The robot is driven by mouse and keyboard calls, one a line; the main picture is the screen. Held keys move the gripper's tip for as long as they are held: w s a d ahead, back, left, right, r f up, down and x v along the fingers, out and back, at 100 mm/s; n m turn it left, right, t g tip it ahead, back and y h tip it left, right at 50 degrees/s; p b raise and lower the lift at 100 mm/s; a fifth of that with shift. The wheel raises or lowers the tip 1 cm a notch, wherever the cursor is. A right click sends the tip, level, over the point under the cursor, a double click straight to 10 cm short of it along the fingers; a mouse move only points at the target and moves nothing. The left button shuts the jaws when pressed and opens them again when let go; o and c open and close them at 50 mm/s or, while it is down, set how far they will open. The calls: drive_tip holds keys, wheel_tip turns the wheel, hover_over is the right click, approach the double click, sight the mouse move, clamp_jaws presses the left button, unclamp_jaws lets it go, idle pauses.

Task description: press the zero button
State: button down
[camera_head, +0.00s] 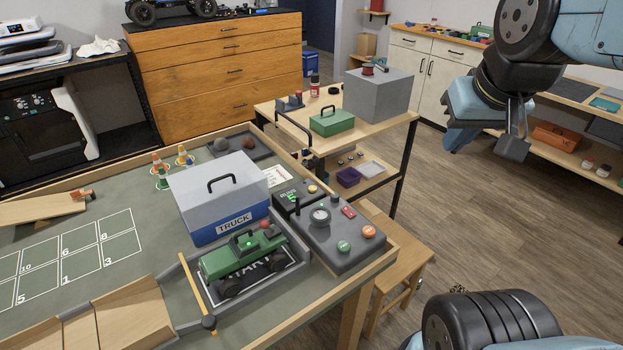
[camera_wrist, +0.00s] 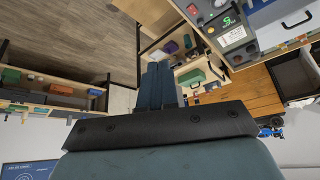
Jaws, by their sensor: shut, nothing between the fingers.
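A dark grey control panel (camera_head: 325,250) lies at the table's right corner. It bears a green button (camera_head: 344,246), an orange button (camera_head: 369,231), a round dial (camera_head: 320,216) and a red switch (camera_head: 348,211). Behind it, a black box (camera_head: 291,203) has a lit green display and a small orange button (camera_head: 312,189). I cannot read which button is marked zero. My gripper (camera_head: 513,148) hangs at the upper right, well right of and apart from the panel. Its fingers are together and empty; they also show in the wrist view (camera_wrist: 157,86), with the panel partly cut off at top.
A green toy truck (camera_head: 243,252) stands on the start pad, left of the panel. A grey and blue TRUCK case (camera_head: 218,196) stands behind it. A wooden stool (camera_head: 396,254) is right of the table. Open floor (camera_head: 470,215) lies between my gripper and the table.

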drive_tip(key=w+a+f+h, duration=0.1)
drive_tip(key=w+f, duration=0.2)
drive_tip(key=w, duration=0.9)
drive_tip(key=m+t+y, duration=0.1)
drive_tip(key=y, duration=0.6)
hover_over(315, 189)
wheel_tip(315, 189, down, 22)
drive_tip(key=shift+f, duration=0.1)
drive_tip(key=shift+f, duration=4.3)
